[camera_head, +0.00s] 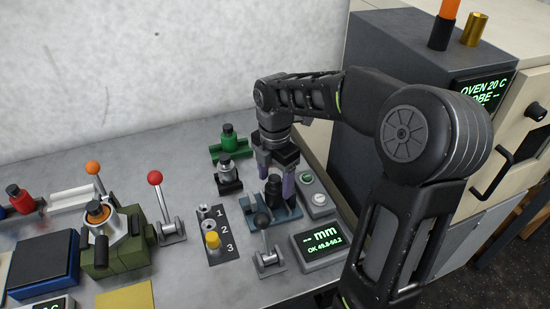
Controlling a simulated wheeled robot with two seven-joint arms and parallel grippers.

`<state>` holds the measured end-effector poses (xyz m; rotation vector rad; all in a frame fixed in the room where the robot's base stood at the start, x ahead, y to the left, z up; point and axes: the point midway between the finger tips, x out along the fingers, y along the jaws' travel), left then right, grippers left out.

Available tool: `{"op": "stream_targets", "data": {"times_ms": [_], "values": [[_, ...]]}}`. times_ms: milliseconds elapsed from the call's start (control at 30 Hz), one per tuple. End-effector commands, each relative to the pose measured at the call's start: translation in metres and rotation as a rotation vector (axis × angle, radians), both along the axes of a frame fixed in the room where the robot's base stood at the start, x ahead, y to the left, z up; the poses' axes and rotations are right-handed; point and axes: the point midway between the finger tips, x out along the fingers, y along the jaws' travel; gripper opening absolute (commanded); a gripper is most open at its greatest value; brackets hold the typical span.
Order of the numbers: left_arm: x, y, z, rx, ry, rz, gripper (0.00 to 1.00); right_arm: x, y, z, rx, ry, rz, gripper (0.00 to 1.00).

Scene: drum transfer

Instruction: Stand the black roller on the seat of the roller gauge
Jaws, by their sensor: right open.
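The roller gauge (289,217) is a blue fixture on the bench, with a lever in front of it. A black roller (273,188) stands upright at the gauge, apparently on its seat; the exact contact is hard to see. My right gripper (277,178) points down over the gauge, open, with its purple fingertips on either side of the roller's upper part. The gauge display (318,245) shows "-- mm" and "OK 49.8-50.2". My left gripper is not in view.
A black-knobbed lever (264,222) stands in front of the gauge, and a button box (315,196) to its right. Left are a numbered rack (219,249) with a yellow-topped piece, black (228,185) and green (228,148) holders, and a red-knobbed lever (156,180). The oven (380,80) stands behind right.

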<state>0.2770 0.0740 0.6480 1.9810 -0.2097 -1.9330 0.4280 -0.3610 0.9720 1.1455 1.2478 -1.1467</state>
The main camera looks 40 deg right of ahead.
Motion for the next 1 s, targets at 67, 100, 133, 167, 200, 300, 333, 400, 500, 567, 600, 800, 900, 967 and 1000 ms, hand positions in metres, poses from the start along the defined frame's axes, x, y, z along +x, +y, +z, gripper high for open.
{"op": "stream_targets", "data": {"times_ms": [67, 100, 133, 167, 200, 300, 333, 400, 500, 567, 600, 800, 900, 967, 1000], "values": [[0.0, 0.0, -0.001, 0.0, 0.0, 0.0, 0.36, 0.001, 0.0, 0.017, -0.001, -0.004, 0.0, 0.67], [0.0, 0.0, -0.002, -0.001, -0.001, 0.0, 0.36, 0.001, 0.0, 0.026, 0.0, -0.006, 0.0, 0.67], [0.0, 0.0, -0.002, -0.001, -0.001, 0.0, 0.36, 0.001, 0.0, 0.033, 0.0, -0.006, 0.0, 0.67], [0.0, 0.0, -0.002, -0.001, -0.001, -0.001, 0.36, 0.001, 0.0, 0.039, -0.001, -0.005, 0.001, 0.67], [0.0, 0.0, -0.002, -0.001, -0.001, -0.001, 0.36, 0.001, 0.0, 0.047, -0.001, -0.005, 0.001, 0.67], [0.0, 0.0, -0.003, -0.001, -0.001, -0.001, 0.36, 0.001, 0.0, 0.066, 0.0, -0.004, 0.001, 0.67], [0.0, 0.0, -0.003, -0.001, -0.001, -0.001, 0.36, 0.001, 0.0, 0.07, -0.001, -0.004, 0.0, 0.67], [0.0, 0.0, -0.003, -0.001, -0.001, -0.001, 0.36, 0.001, 0.0, 0.079, 0.0, -0.002, 0.0, 0.67], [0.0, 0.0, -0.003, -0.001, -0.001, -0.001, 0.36, 0.0, 0.0, 0.085, 0.0, 0.0, 0.0, 0.67], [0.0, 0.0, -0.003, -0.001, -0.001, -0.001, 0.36, 0.0, 0.0, 0.087, 0.0, 0.001, 0.0, 0.67], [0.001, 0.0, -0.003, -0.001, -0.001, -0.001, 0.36, 0.0, 0.0, 0.088, 0.001, 0.001, 0.0, 0.67], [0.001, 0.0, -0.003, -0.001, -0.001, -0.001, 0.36, 0.0, 0.0, 0.087, 0.0, 0.0, 0.0, 0.67], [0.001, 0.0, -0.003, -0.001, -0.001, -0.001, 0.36, 0.0, 0.0, 0.087, 0.0, 0.0, 0.0, 0.67], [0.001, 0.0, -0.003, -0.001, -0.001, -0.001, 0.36, 0.0, 0.0, 0.087, 0.0, 0.0, 0.0, 0.67], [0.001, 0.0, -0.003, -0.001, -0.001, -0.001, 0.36, 0.0, 0.0, 0.087, 0.0, 0.0, 0.0, 0.67]]}}
